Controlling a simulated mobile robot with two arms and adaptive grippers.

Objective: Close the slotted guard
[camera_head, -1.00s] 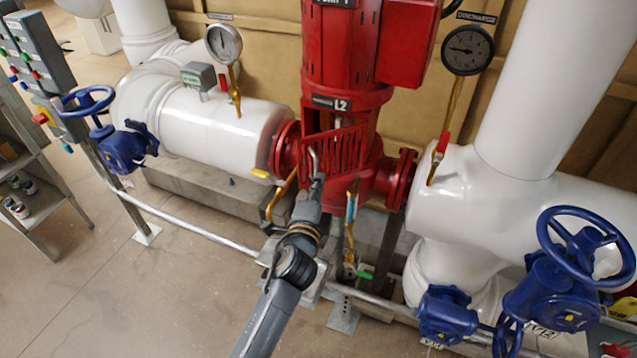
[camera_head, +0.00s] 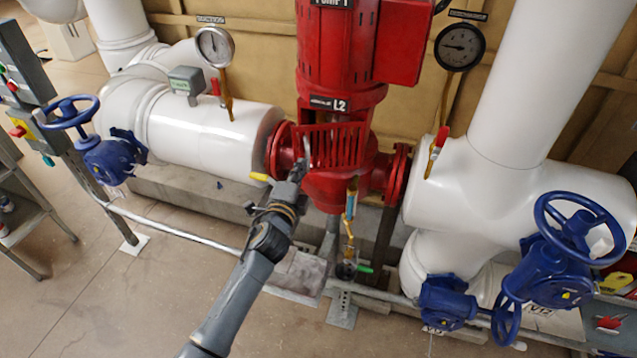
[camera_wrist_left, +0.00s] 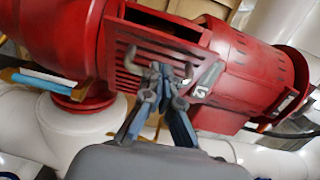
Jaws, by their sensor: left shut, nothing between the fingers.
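The slotted guard (camera_head: 340,146) is a red plate with upright slots on the front of the red pump, below the L2 label. In the left wrist view the guard (camera_wrist_left: 128,62) fills the middle, and a dark gap shows between its edge and the pump housing. I cannot tell how far it stands off the housing. My left gripper (camera_head: 306,145) is at the guard's left edge, shut and empty. In the wrist view its fingertips (camera_wrist_left: 163,80) lie in front of the slots; contact is unclear. My right gripper is not in view.
White pipes (camera_head: 205,135) flank the pump. Blue valve wheels stand at left (camera_head: 68,112) and right (camera_head: 580,228). A gauge (camera_head: 459,47) stands right of the pump. A low metal rail (camera_head: 185,235) crosses in front; floor is open at lower left.

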